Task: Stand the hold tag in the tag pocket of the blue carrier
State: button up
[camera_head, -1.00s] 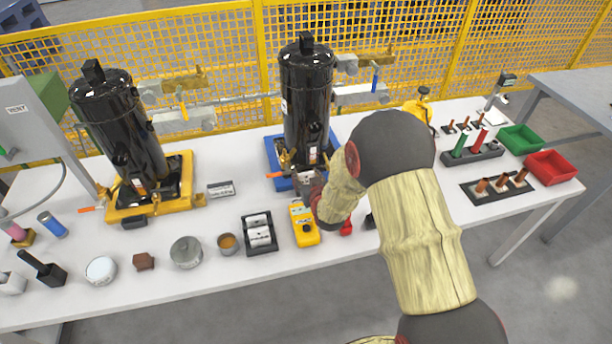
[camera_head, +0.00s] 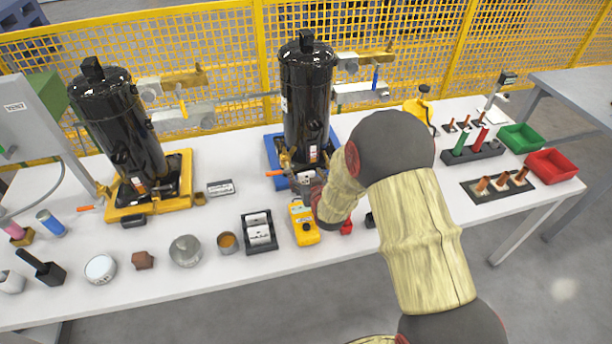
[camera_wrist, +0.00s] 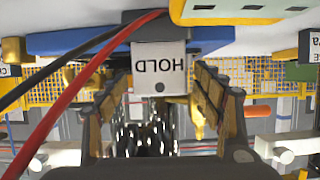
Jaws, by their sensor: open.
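The white hold tag (camera_wrist: 160,72) shows in the wrist view, which is upside down, with its HOLD lettering facing me. Its lower edge meets a grey holder (camera_wrist: 150,26), apparently the tag pocket, at the front of the blue carrier (camera_wrist: 75,42). The tag looks upright there; how deep it sits is hidden. My gripper (camera_wrist: 160,78) is open, with one finger on each side of the tag and gaps visible. In the head view, the blue carrier (camera_head: 271,152) bears a black compressor (camera_head: 306,95), and my gripper (camera_head: 316,189) is at its front, partly covering the tag (camera_head: 304,179).
A yellow meter (camera_head: 304,226) stands just in front of the carrier. Red (camera_wrist: 80,108) and black (camera_wrist: 60,68) leads cross close to my gripper in the wrist view. A yellow carrier (camera_head: 122,210) with another compressor stands left. A double-slot tag rack (camera_head: 259,246) is near the front.

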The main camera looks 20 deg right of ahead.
jog(key=c, duration=0.3)
jog(key=shift+r, duration=0.1)
jog(key=shift+r+p, duration=1.8)
jog(key=shift+r, duration=1.65)
jog(key=s+r+g, duration=0.4)
jog(key=s+r, duration=1)
jog(key=r, duration=0.3)
jog(key=s+r+g, duration=0.1)
jog(key=s, duration=0.8)
jog(key=s+r+g, duration=0.1)
jog(key=s+r, duration=0.1)
jog(key=s, duration=0.6)
jog(key=s+r+g, duration=0.2)
jog(key=s, duration=0.7)
jog(key=shift+s, duration=0.35)
